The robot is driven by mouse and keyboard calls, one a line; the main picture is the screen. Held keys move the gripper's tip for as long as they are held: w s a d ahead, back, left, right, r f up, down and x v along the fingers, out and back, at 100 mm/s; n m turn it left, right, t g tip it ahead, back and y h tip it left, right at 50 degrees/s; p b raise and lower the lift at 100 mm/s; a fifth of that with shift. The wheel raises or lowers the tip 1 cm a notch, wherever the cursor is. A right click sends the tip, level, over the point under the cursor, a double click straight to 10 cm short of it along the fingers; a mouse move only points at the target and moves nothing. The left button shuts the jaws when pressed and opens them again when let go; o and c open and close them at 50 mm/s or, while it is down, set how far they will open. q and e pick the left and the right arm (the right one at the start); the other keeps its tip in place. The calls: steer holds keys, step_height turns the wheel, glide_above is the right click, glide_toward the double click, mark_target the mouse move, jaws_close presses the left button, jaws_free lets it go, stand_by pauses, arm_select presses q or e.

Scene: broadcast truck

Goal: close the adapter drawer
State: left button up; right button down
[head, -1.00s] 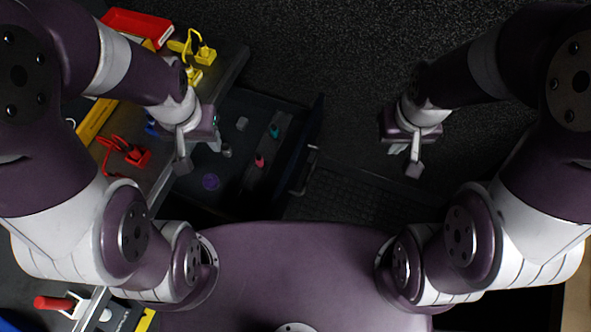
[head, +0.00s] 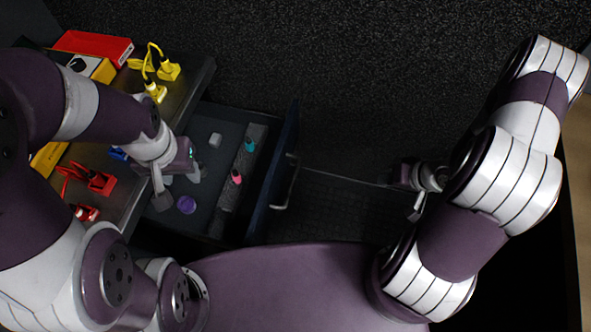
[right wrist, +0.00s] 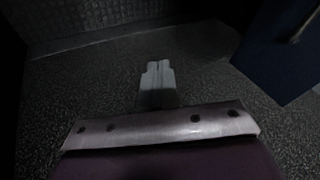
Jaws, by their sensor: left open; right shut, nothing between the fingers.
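The adapter drawer (head: 256,215) stands pulled out from under the counter at the left, with its dark blue front and a metal handle (head: 287,183) facing right. Inside lie a grey block, a teal piece (head: 250,144), a pink piece (head: 236,177) and a purple round piece (head: 186,204). My left gripper (head: 178,196) is open, above the drawer's inner left part. My right gripper (head: 416,207) is shut and empty, to the right of the drawer and apart from it. In the right wrist view its fingers (right wrist: 158,78) are together, and the drawer front (right wrist: 282,50) shows at upper right.
The counter (head: 180,108) holds yellow plugs (head: 160,68), red plugs (head: 98,181) and a red bin (head: 92,46). The dark floor between the drawer front and my right gripper looks clear. A dark wall or carpeted surface lies behind.

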steer(key=a+r+t+y, duration=0.1)
steer(key=a+r+y, duration=0.1)
steer(key=a+y, duration=0.3)
steer(key=m+y, duration=0.2)
steer(key=y, duration=0.2)
glide_toward(282, 164)
steer(key=x, duration=0.2)
steer(key=b+x, duration=0.1)
steer(key=x, duration=0.1)
steer(key=b+x, duration=0.1)
steer(key=x, duration=0.1)
steer(key=shift+d+f, duration=0.15)
steer(key=shift+f, duration=0.1)
arm_select(q)
step_height(282, 164, down, 2)
steer(key=shift+s+a+f, duration=0.15)
arm_select(e)
steer(key=shift+w+a, duration=0.2)
steer(key=shift+a, duration=0.1)
steer(key=shift+a, duration=0.1)
